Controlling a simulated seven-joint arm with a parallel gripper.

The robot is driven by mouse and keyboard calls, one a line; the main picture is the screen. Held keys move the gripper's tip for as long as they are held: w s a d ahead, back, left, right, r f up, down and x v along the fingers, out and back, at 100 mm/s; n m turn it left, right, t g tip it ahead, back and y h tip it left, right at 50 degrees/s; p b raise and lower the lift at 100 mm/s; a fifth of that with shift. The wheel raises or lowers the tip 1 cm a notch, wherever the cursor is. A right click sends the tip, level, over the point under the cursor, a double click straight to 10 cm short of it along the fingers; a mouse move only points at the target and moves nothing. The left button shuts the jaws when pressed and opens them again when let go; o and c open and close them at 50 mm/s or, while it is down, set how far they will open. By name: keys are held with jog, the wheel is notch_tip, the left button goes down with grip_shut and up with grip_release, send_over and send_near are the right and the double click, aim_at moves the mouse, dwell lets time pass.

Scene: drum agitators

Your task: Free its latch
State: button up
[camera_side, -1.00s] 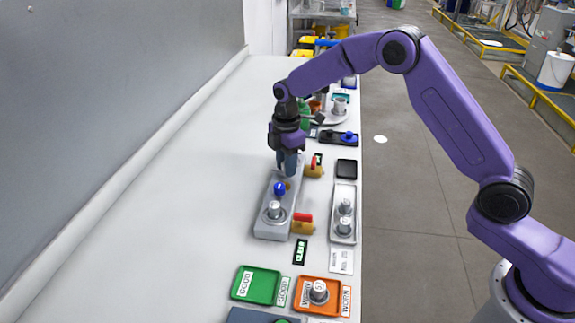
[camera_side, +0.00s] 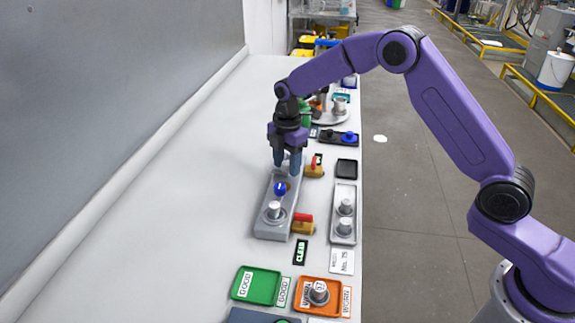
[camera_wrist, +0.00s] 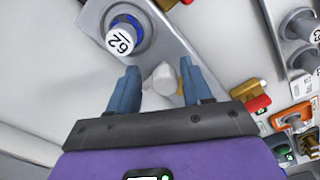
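A grey fixture plate (camera_side: 264,232) lies on the white bench. It carries a silver cylinder (camera_side: 274,211) and a blue knob (camera_side: 280,188). Two brass blocks with red levers stand along its right edge, a near one (camera_side: 303,225) and a far one (camera_side: 315,170). In the wrist view one brass block with a red lever (camera_wrist: 252,97) lies right of my fingers. My gripper (camera_side: 287,163) is over the plate's far end, fingers apart. In the wrist view my gripper (camera_wrist: 160,88) is open, with a pale rounded piece (camera_wrist: 165,78) between the fingertips; I cannot tell whether they touch it.
A pale tray with cylinders (camera_side: 345,236) stands right of the plate. A green GOOD tray (camera_side: 271,278) and an orange WORN tray (camera_side: 302,307) are in front. A black CLEAR sign (camera_side: 300,252) lies near the plate. The bench left of the plate is clear.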

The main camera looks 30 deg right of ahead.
aim_at(286, 163)
jog(key=shift+s+a+r, duration=0.1)
jog(key=shift+a+r, duration=0.05)
jog(key=shift+r, duration=1.4)
jog(key=shift+a+r, duration=0.15)
jog(key=shift+r, duration=1.35)
jog(key=shift+s, duration=0.1)
jog(key=s+a+r+m, duration=0.1)
jog(key=s+r+m, duration=0.15)
jog(key=s, duration=0.75)
jog(key=s+r+m, duration=0.2)
jog(key=s+r, duration=0.1)
jog(key=s, duration=0.8)
jog(key=s+d+f+m, duration=0.1)
jog(key=s+d, duration=0.4)
jog(key=s, duration=0.5)
jog(key=s+d+m, duration=0.2)
jog(key=s+d, duration=0.2)
jog(key=s, duration=0.5)
jog(key=shift+s+d+f, duration=0.35)
jog(key=shift+s, duration=0.05)
